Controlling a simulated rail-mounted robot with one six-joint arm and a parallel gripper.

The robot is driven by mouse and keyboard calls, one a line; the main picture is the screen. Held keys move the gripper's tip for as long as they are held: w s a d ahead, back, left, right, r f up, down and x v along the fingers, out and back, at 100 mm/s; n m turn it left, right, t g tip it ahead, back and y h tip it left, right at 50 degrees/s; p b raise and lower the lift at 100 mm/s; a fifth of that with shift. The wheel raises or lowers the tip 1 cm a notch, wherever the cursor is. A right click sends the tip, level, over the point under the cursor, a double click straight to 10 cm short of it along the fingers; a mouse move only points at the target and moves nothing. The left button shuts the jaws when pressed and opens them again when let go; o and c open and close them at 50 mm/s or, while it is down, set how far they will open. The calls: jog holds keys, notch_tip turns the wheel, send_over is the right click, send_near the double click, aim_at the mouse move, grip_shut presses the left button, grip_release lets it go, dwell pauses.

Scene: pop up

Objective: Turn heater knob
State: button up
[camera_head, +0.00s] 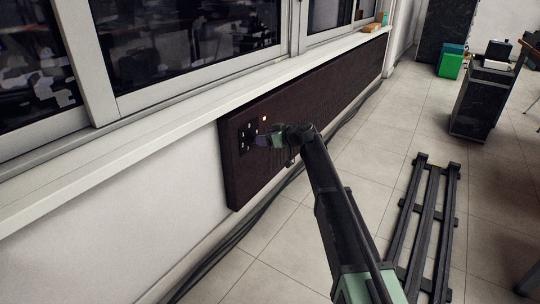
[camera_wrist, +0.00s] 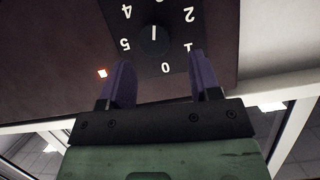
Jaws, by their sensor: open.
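The heater (camera_head: 310,95) is a long dark brown panel on the wall under the window sill. Its black dial plate, at the panel's near end, shows in the wrist view (camera_wrist: 217,58) with white numbers. The round black heater knob (camera_wrist: 154,40) sits in the middle of the plate, with a white mark on it. My gripper (camera_head: 265,141) is in front of the dial in the head view and hides part of it. In the wrist view its two purple fingers (camera_wrist: 162,75) are apart, one on each side below the knob, with nothing visible between them.
A small lit orange light (camera_wrist: 102,73) is beside the dial. The white window sill (camera_head: 150,117) runs above the heater. Dark cables (camera_head: 250,225) run along the wall's foot. A black slatted rack (camera_head: 425,222) lies on the tiled floor. A dark cabinet (camera_head: 478,105) stands farther back.

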jog(key=shift+w+n, duration=0.35)
jog(key=shift+n, duration=0.15)
